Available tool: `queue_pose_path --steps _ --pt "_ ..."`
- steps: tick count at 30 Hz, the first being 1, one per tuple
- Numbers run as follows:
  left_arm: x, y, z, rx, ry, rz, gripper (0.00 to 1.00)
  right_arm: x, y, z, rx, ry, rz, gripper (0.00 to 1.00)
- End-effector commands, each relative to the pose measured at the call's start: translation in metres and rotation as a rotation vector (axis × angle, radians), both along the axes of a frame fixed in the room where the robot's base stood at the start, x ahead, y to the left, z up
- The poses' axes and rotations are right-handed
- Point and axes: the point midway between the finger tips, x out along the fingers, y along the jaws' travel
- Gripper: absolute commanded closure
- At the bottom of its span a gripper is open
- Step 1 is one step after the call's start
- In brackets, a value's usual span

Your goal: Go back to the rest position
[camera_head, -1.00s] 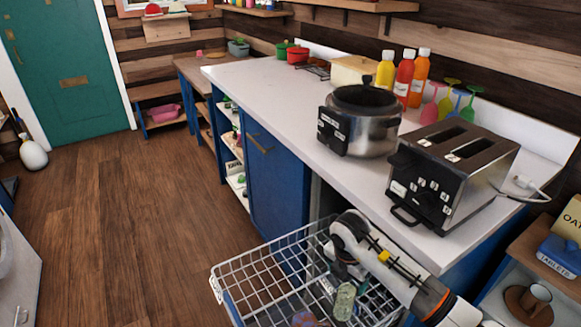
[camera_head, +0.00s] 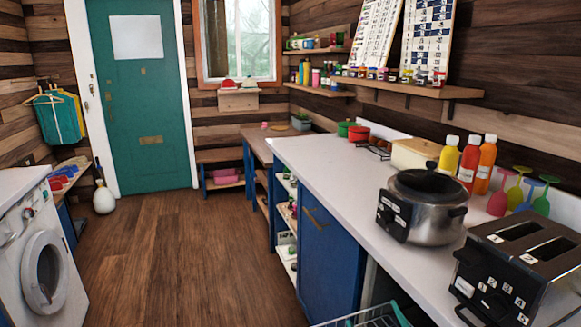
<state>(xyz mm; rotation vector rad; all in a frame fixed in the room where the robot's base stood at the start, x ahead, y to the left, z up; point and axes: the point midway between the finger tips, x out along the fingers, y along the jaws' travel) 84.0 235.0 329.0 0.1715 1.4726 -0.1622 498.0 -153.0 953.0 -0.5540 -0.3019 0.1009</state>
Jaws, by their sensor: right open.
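Neither of my grippers can be seen in the head view now, and no part of my arms shows. The white wire rack (camera_head: 372,318) is cut off at the bottom edge, with only its top corner and a greenish edge in view. What lies in it is hidden below the frame.
A white counter (camera_head: 335,175) with blue cabinets (camera_head: 328,262) runs along the right. On it stand a slow cooker (camera_head: 432,208), a toaster (camera_head: 520,270) and several bottles (camera_head: 467,162). A washing machine (camera_head: 40,262) stands left. The wooden floor (camera_head: 170,262) between is clear.

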Motion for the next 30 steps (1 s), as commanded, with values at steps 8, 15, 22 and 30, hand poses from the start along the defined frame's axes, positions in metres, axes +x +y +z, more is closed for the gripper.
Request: queue_pose_path --steps 8,15,22,30 --pt "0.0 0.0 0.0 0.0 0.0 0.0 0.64 -0.068 -0.082 -0.112 0.258 0.643 -0.405 0.25" --pt "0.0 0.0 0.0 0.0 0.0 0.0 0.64 -0.152 -0.077 -0.176 0.297 1.129 -0.445 0.25" --pt "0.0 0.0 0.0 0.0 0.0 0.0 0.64 -0.224 -0.057 -0.199 0.282 1.473 -0.369 0.25" --pt "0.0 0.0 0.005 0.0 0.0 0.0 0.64 -0.225 -0.05 -0.254 0.265 1.567 -0.348 0.25"
